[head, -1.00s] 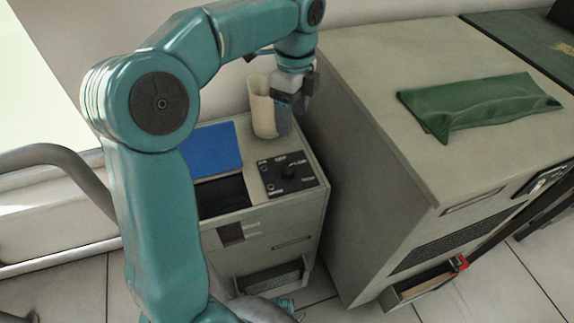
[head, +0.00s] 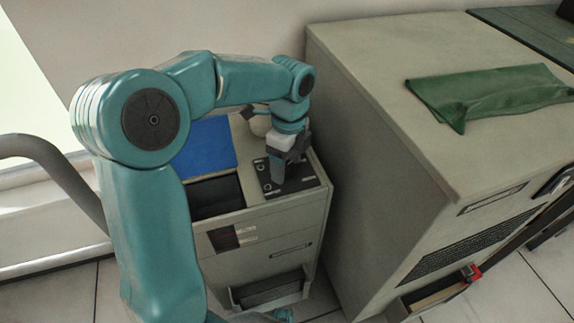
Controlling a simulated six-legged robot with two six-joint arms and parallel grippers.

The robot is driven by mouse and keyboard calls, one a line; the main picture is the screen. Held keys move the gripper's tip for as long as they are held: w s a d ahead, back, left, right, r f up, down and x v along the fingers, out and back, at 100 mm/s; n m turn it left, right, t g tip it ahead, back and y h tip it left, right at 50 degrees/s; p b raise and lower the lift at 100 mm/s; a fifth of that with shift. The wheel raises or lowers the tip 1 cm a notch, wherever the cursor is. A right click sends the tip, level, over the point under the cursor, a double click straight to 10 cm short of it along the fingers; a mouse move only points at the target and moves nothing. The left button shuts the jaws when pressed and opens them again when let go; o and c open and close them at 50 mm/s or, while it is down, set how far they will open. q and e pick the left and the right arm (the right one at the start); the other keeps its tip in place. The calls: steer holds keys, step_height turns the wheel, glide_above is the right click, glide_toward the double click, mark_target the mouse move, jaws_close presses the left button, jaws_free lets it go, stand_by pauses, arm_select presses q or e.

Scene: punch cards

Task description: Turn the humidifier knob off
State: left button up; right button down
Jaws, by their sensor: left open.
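The humidifier knob sits on a black control panel (head: 306,181) on top of the smaller beige cabinet; my gripper hides the knob now. My left gripper (head: 279,180) points down over the panel, right at the knob's place. Its jaws are open. I cannot tell whether the fingers touch the knob or stand around it.
A blue lid (head: 205,146) and a dark opening (head: 216,196) are left of the panel. A pale cup (head: 260,125) stands behind my gripper, mostly hidden. A larger cabinet (head: 390,80) with a green cloth (head: 490,92) rises close on the right.

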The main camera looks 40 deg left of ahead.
arm_select(q)
steer(key=shift+f, duration=0.1)
steer(key=c, duration=1.1)
steer(key=shift+o, duration=0.2)
steer(key=shift+n+p, duration=1)
steer(key=shift+n, duration=0.2)
steer(key=n+p, duration=0.1)
steer(key=n, duration=0.1)
steer(key=shift+n, duration=0.4)
steer(key=n+p, duration=0.1)
steer(key=n, duration=0.2)
steer(key=shift+a+p, duration=0.1)
steer(key=shift+p, duration=0.25)
steer(key=shift+n+t+h+p, duration=0.3)
steer(key=shift+n+p, duration=0.05)
steer(key=shift+n, duration=1.45)
